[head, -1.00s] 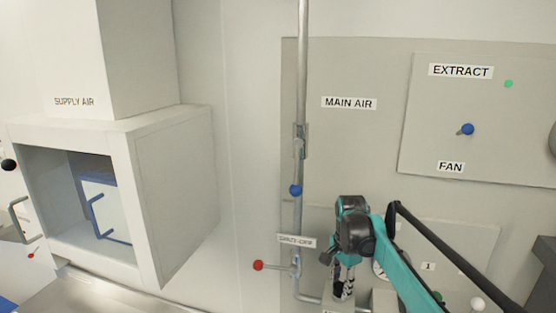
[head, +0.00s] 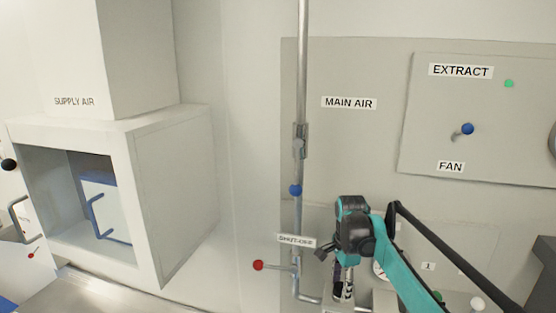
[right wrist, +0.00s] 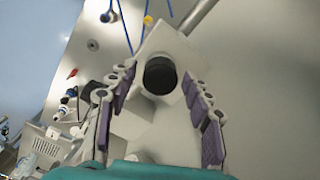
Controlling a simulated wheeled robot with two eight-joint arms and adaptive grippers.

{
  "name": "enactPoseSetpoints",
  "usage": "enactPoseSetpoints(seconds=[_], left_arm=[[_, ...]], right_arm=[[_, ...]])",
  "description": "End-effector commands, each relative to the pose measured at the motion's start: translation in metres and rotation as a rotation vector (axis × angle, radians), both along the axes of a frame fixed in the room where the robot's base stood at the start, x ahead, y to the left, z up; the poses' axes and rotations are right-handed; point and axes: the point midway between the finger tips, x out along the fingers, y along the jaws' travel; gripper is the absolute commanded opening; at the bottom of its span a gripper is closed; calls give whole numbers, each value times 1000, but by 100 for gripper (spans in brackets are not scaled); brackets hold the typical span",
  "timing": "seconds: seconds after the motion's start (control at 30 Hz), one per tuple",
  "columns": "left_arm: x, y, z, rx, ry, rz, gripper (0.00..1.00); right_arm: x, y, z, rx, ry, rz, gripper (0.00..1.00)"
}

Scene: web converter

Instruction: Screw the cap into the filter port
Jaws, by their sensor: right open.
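A round black part (right wrist: 160,75) sits on the face of a pale grey block (right wrist: 148,47) in the right wrist view. I cannot tell whether it is the cap or the open port. My right gripper (right wrist: 157,73) is open, with one purple-padded finger on each side of the black part and visible gaps between. In the head view my right gripper (head: 343,292) points down beside the grey pipe, and its fingertips are near the bottom edge. The black part is not visible there. My left gripper is not in view.
A vertical pipe (head: 302,80) with a blue-knobbed lever (head: 296,190) and a red-knobbed lever (head: 258,265) stands just left of my right gripper. A gauge (head: 380,270) is close on its right. The open supply air box (head: 175,200) is at left.

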Motion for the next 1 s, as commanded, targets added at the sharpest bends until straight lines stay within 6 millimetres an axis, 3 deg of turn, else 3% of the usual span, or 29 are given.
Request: enactPoseSetpoints(seconds=[0.2,0.53,0.8,1.0], left_arm=[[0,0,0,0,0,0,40],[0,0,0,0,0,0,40],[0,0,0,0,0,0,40],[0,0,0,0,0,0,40]], right_arm=[[0,0,0,0,0,244,50],[0,0,0,0,0,292,50],[0,0,0,0,0,589,50],[0,0,0,0,0,623,50]])
